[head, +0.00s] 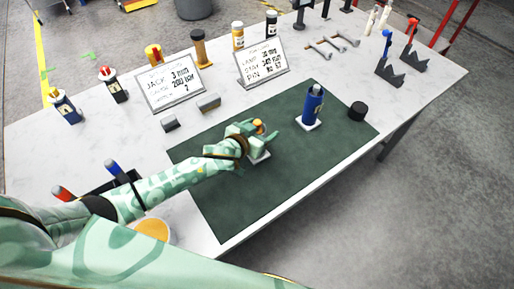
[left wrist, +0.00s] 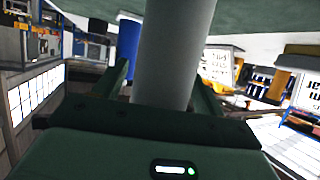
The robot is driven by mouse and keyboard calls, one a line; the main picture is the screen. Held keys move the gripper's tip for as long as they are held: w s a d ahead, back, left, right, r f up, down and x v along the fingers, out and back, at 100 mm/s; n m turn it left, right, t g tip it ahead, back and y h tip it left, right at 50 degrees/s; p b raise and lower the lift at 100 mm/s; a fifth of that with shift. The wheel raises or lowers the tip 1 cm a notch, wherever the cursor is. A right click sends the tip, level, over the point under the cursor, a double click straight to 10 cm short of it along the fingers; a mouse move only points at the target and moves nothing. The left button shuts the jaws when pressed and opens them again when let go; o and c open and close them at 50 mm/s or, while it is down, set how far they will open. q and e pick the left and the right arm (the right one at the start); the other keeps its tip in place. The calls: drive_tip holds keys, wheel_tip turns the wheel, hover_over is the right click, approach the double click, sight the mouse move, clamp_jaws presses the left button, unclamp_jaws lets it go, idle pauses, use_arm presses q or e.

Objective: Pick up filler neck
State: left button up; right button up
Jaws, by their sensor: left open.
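A smooth grey cylinder (left wrist: 172,50), apparently the filler neck, stands between the fingers of my left gripper in the left wrist view. In the head view only its orange top (head: 259,126) shows, above a white pad (head: 261,157) on the green mat (head: 225,205). My left gripper (head: 248,137) is open around it, and it hides most of the body. The fingers also show in the left wrist view (left wrist: 165,88), one on each side of the cylinder. I cannot tell whether they touch it. My right gripper is not in view.
A blue bottle (head: 312,106) stands on another white pad to the right, with a black round piece (head: 357,111) beyond it. Two sign boards (head: 173,86) (head: 262,63) and small grey blocks (head: 208,103) line the mat's back. The mat's front right is clear.

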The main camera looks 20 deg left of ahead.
use_arm(q)
clamp_jaws()
drive_tip(key=shift+r, duration=0.2)
